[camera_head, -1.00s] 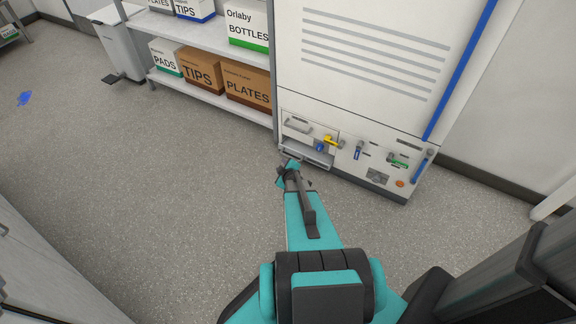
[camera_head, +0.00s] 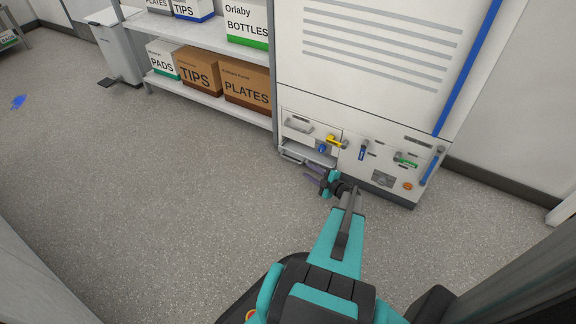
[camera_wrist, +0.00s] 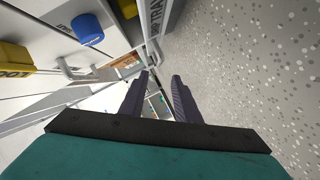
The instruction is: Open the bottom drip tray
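The drip tray is low on the front of the white cabinet, beneath the blue knob. Its light front rail (camera_head: 294,159) shows in the head view. In the wrist view, the edge bearing the lettering "TRAY" (camera_wrist: 153,22) and a pale bent bar handle (camera_wrist: 151,56) lie just beyond my fingertips. My gripper (camera_head: 310,172) is close to the floor, in front of and to the right of the tray's rail. In the wrist view, my gripper's two dark fingers (camera_wrist: 162,85) stand apart with nothing held between them. How far out the tray sits is unclear.
Above the tray are a drawer handle (camera_head: 298,126), a blue knob (camera_head: 322,147) and a yellow valve (camera_head: 337,141). More valves sit to the right. A shelf with boxes (camera_head: 246,84) stands left of the cabinet. The floor (camera_head: 150,190) in front is clear.

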